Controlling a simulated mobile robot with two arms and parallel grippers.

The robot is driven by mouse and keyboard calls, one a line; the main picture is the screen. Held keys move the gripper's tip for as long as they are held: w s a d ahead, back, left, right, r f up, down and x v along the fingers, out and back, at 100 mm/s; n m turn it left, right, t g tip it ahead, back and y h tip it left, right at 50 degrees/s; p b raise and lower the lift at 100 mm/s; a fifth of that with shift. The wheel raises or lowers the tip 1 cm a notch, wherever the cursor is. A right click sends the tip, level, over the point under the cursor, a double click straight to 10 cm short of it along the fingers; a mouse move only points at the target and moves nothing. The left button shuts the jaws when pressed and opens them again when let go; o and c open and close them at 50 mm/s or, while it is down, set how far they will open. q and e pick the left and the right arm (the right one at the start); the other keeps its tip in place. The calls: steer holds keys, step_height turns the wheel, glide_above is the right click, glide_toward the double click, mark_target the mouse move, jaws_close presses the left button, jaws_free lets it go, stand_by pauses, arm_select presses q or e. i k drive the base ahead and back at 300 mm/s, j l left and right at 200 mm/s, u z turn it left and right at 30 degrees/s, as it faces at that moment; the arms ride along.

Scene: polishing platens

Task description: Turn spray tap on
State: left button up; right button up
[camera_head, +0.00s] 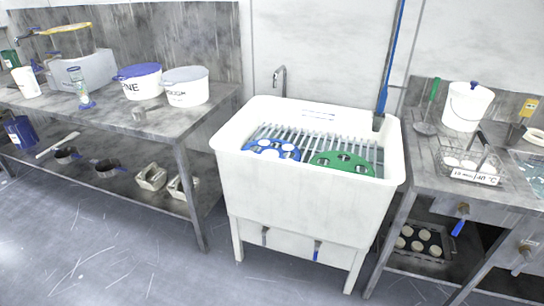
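A white sink (285,200) on legs stands in the middle. A grey gooseneck tap (281,78) rises behind its back left rim. Below the basin are two small levers, a dark one (265,236) at left and a blue-ended one (316,250) at right. A blue-handled valve (458,226) hangs under the front edge of the right bench. I cannot tell which of these is the spray tap. No water is visible. Neither of my grippers is in view.
A blue platen (272,149) and a green platen (342,163) lie on the sink's slatted rack. A long blue pole (390,65) stands at its back right corner. Benches (135,117) flank the sink, left one holding tubs (186,88). The floor (110,250) in front is clear.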

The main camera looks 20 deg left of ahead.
mark_target(460, 225)
steer(key=i+z, duration=0.2)
steer(key=z, duration=0.15)
steer(key=i+j+z, duration=0.1)
steer(key=z, duration=0.2)
steer(key=i+j+z, duration=0.15)
steer(key=i+z, duration=0.2)
steer(key=k, duration=0.05)
